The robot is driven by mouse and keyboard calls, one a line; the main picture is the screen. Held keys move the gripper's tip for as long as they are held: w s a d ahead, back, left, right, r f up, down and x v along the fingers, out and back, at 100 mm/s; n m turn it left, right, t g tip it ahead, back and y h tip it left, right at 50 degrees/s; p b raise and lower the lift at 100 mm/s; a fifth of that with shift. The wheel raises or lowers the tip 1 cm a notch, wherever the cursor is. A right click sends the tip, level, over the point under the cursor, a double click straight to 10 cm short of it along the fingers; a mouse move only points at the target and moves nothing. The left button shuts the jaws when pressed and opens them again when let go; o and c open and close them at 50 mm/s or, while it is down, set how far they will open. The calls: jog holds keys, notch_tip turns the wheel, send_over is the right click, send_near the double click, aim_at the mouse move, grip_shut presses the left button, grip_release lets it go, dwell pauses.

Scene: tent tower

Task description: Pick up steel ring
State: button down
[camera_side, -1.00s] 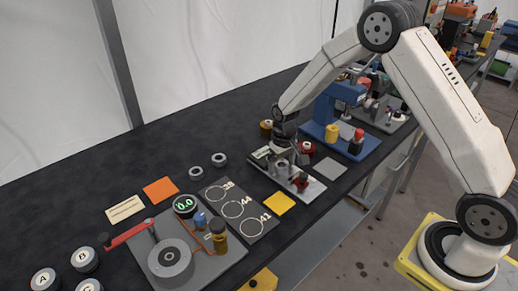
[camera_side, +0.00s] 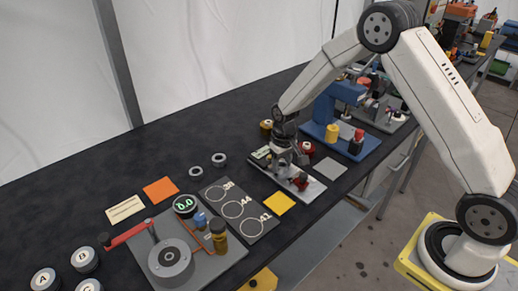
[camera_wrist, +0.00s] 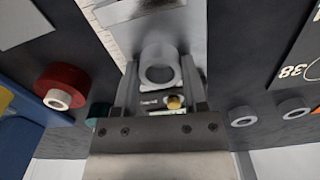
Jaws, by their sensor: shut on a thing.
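My gripper (camera_side: 285,157) is low over a grey plate fixture (camera_side: 312,187) in the side view. In the wrist view my gripper (camera_wrist: 160,82) has its two fingers on either side of a grey steel ring (camera_wrist: 160,52), shut on it. The ring's hole faces the wrist camera. In the side view my gripper mostly hides this ring. Two other steel rings lie on the dark bench in the side view, one nearer (camera_side: 196,172) and one farther (camera_side: 219,159). Two rings also show at the right of the wrist view (camera_wrist: 242,116) (camera_wrist: 293,107).
A dark board with marked circles (camera_side: 240,208) lies left of the fixture. Yellow (camera_side: 279,202) and grey (camera_side: 331,168) squares flank the fixture. A red spool (camera_wrist: 62,84) stands close by. A blue machine (camera_side: 325,105) stands behind on the right. Bench at the back left is clear.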

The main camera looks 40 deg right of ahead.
jog(key=shift+r, duration=0.1)
jog(key=shift+r, duration=0.75)
jog(key=s+r, duration=1.1)
jog(key=s, duration=0.3)
jog(key=shift+a+r, duration=0.15)
jog(key=shift+a, duration=0.3)
